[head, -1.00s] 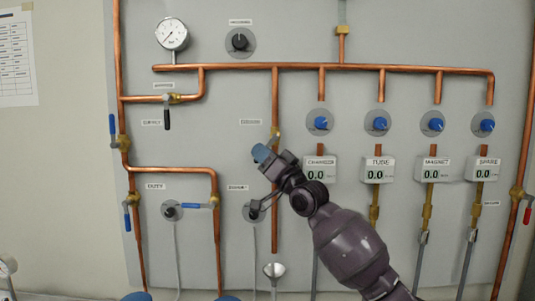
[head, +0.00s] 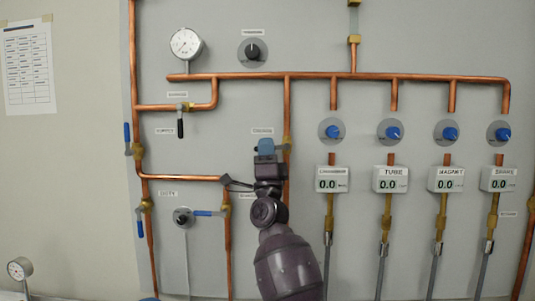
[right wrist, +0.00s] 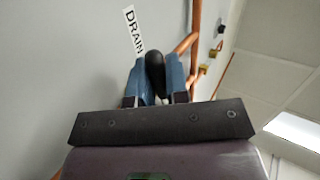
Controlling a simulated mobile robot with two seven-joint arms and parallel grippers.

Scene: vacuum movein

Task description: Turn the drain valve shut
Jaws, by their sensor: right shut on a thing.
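The drain valve's black handle (right wrist: 155,72) shows in the right wrist view, between the blue fingers of my right gripper (right wrist: 155,85). The gripper is shut on it. The DRAIN label (right wrist: 135,29) is on the panel just beyond the handle. In the head view my right gripper (head: 266,146) is at the panel, just left of a vertical copper pipe (head: 287,105) with a brass fitting, below a small label. It hides the handle there, so I cannot tell the handle's angle in that view. My left gripper is not in view.
Several blue knobs (head: 393,133) and digital readouts (head: 390,180) line the panel to the right. Blue-handled and black-handled valves, such as one black lever (head: 180,128), are at the left. A round gauge (head: 186,43) is at the upper left.

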